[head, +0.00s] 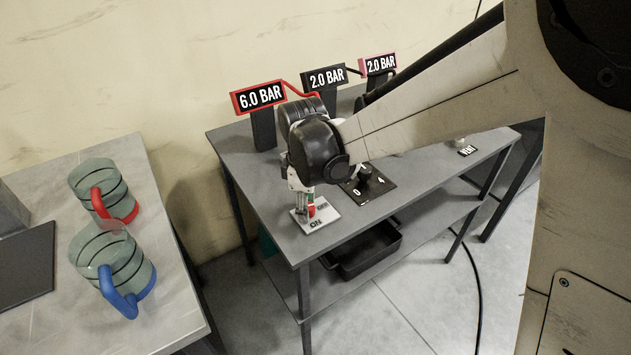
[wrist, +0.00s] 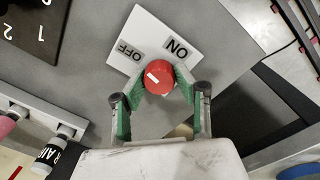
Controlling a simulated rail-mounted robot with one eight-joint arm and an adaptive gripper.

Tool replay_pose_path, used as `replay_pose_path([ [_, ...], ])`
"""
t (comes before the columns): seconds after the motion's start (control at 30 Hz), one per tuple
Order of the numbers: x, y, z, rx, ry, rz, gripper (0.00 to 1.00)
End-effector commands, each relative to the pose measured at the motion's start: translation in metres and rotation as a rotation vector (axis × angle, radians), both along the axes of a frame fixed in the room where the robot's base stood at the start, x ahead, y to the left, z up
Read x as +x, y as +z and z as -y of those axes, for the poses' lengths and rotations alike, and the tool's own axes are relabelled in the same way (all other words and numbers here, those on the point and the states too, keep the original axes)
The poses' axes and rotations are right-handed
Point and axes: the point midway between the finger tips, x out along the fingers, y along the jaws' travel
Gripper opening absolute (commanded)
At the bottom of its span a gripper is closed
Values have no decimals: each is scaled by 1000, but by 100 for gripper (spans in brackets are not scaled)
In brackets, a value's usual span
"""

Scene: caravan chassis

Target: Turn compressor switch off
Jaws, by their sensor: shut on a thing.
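The compressor switch is a red round knob (wrist: 161,80) with a short white mark, on a white plate (wrist: 151,28) labelled ON and OFF. The mark lies toward the left side of the knob in the wrist view. My gripper (wrist: 158,76) has its green-padded fingers shut on the knob, one on either side. In the head view my gripper (head: 306,200) points down over the white plate (head: 322,217) at the front corner of the grey table. The knob is mostly hidden there by the fingers.
A dark dial plate (head: 378,184) with numbers lies just right of the switch. Pressure signs, including a red-framed 6.0 BAR sign (head: 259,96), stand at the table's back. A black tray (head: 362,249) sits on the lower shelf. Two jugs (head: 112,262) stand on the left table.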

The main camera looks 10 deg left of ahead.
Motion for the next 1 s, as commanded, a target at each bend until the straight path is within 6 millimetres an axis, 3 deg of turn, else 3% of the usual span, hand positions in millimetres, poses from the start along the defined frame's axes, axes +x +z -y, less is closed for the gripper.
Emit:
replay_pose_path([
  [0.4, 0, 0, 0, 1, 190, 0, 3],
  [0.97, 0, 0, 0, 0, 217, 1, 3],
  [1.0, 0, 0, 0, 0, 217, 1, 34],
])
